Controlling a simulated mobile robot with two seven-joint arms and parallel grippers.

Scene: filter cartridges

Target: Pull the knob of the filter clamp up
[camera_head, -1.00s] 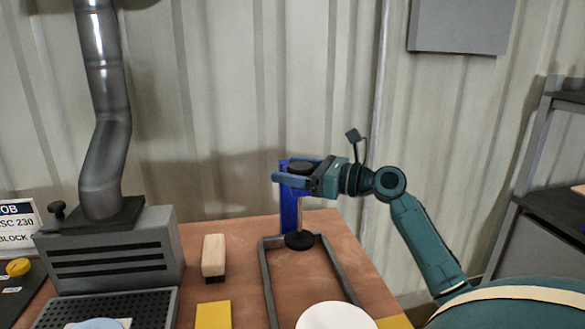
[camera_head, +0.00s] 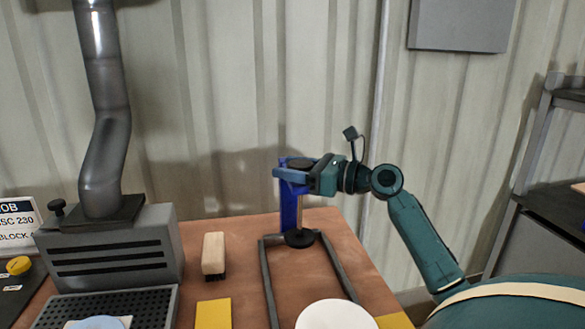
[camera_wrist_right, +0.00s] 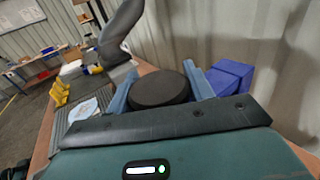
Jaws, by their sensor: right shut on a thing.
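The filter clamp has a blue upright body (camera_head: 288,208), a thin light rod (camera_head: 302,220) and a round black foot (camera_head: 299,238) low down at the table's back edge. Its round black knob (camera_head: 299,163) is at the top of the rod. My right gripper (camera_head: 290,170) is shut on the knob, coming in from the right. In the right wrist view the knob (camera_wrist_right: 160,89) sits between the two blue fingers, with blue blocks (camera_wrist_right: 226,78), seemingly the clamp's body, just right of them. My left gripper does not show.
A grey frame (camera_head: 266,275) lies around the clamp's foot. A white round thing (camera_head: 333,315) is in front, a wooden brush (camera_head: 213,254) and yellow pad (camera_head: 213,313) to the left. A grey extractor box (camera_head: 110,255) with a pipe stands farther left. The wall is close behind.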

